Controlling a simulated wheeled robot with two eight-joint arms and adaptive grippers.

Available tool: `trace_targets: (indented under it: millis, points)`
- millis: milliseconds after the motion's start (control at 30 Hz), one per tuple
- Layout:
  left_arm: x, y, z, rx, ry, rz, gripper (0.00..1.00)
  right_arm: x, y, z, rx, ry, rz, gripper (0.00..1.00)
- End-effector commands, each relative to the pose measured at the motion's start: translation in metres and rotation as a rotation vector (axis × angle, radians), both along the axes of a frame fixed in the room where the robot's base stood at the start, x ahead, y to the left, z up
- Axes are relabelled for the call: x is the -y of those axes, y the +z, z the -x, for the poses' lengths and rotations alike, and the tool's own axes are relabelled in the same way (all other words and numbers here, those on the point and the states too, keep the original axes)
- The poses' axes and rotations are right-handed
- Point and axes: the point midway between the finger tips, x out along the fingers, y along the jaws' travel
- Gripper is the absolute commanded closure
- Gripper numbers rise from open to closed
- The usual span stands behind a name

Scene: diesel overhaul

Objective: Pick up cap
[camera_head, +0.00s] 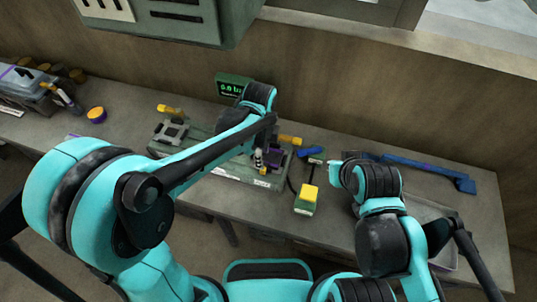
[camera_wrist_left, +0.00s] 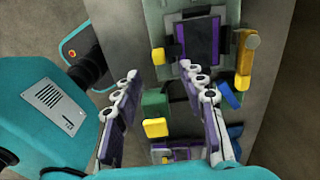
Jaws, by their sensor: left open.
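A short round piece with an orange top and dark purple side (camera_head: 96,114), which looks like a cap, stands on the bench at the left in the head view. I cannot be sure it is the task's cap. My left gripper (camera_head: 264,160) is over the front of the green fixture plate (camera_head: 232,174), well to the right of that piece. In the left wrist view its fingers (camera_wrist_left: 163,98) are apart, with a green block with yellow parts (camera_wrist_left: 154,103) seen between them and no visible contact. My right gripper cannot be made out beyond its teal wrist.
A yellow cylinder (camera_head: 290,140) is at the plate's right edge. A long blue bar (camera_head: 420,167) lies far right. A grey toolbox (camera_head: 24,86) stands far left.

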Motion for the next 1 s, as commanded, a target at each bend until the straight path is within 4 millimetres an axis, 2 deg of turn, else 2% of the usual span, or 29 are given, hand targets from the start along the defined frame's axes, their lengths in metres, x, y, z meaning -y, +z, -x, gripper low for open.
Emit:
trace_targets:
  millis: [267, 533, 667, 867, 900, 1000]
  points:
    - [0.003, -0.032, 0.000, -0.010, -0.036, -0.004, 0.59, 0.000, -0.009, 0.000, 0.000, 0.000, 0.000, 1.00]
    - [0.001, -0.072, 0.000, -0.009, -0.035, -0.004, 0.59, 0.000, -0.024, 0.000, 0.000, 0.000, 0.000, 1.00]
    - [0.001, -0.081, 0.001, -0.009, -0.034, -0.003, 0.59, 0.000, -0.026, 0.000, 0.000, 0.000, 0.000, 1.00]
    - [0.001, -0.081, 0.001, -0.009, -0.033, -0.003, 0.59, 0.000, -0.025, 0.000, 0.000, 0.000, 0.000, 1.00]
    - [0.001, -0.081, 0.001, -0.009, -0.033, -0.003, 0.61, 0.000, -0.025, 0.000, 0.000, 0.000, 0.000, 1.00]
    - [0.001, -0.080, 0.001, -0.009, -0.033, -0.003, 0.88, 0.000, -0.025, 0.000, 0.000, 0.000, 0.000, 1.00]
